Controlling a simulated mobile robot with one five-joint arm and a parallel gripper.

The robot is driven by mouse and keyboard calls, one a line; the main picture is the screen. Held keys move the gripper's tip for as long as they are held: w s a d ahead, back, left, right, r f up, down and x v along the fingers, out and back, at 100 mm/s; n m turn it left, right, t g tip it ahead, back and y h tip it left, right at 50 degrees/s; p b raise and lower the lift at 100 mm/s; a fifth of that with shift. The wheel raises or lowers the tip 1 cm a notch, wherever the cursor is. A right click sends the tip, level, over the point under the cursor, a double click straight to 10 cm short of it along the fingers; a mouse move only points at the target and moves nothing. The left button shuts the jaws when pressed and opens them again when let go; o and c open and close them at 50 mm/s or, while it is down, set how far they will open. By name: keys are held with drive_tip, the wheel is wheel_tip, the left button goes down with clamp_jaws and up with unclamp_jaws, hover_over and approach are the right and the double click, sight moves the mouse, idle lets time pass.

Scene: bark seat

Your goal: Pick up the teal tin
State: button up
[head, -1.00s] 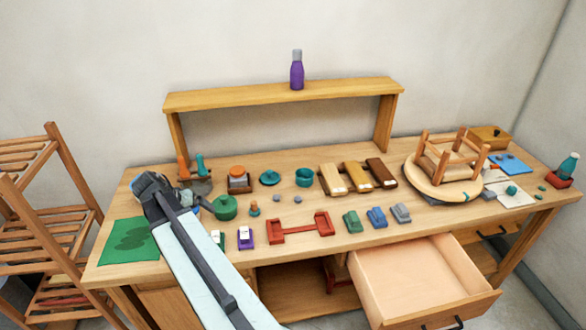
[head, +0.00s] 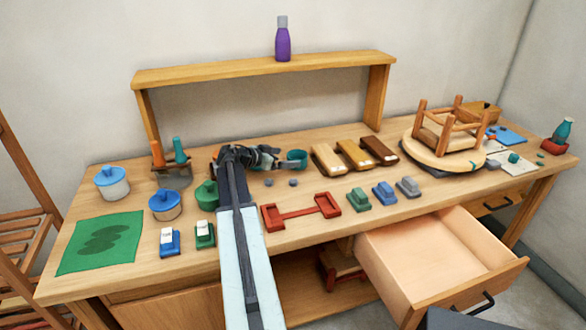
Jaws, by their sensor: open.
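The teal tin (head: 298,158) stands on the workbench in the head view, a short open cylinder below the shelf. Its left side is partly covered by my gripper. My gripper (head: 278,160) is open and points right, its fingertips close to the tin's left side. I cannot tell whether they touch it or reach around it. My arm comes up from the bottom of the picture and hides the bench behind it.
A green lidded pot (head: 207,195) and a blue-lidded pot (head: 165,204) stand left of my arm. Wooden blocks (head: 355,153) lie right of the tin, and a red holder (head: 302,212) in front. The shelf (head: 265,66) stands behind; a drawer (head: 445,262) is open.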

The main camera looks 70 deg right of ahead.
sight(304, 155)
drive_tip(key=shift+b+x, duration=0.45)
drive_tip(key=shift+x, duration=0.55)
drive_tip(key=b+x, duration=0.2)
drive_tip(key=x, duration=0.3)
drive_tip(key=shift+d+f, duration=0.15)
drive_tip(key=c, duration=1.5)
drive_tip(key=shift+r+p, duration=0.65)
drive_tip(key=shift+c, duration=0.2)
wheel_tip(304, 155, up, 3)
drive_tip(key=p, duration=0.3)
drive_tip(key=shift+r, duration=0.1)
drive_tip(key=s+a, duration=0.2)
drive_tip(key=a, duration=0.2)
drive_tip(key=s+a, duration=0.3)
drive_tip(key=a, duration=0.2)
drive_tip(key=s+a+p, duration=0.1)
drive_tip(key=s+a, duration=0.2)
drive_tip(key=a, duration=0.2)
drive_tip(key=shift+a+r, duration=0.1)
drive_tip(key=shift+r, duration=0.3)
wheel_tip(304, 155, up, 6)
drive_tip(key=p, duration=0.6)
drive_tip(key=shift+w, duration=0.1)
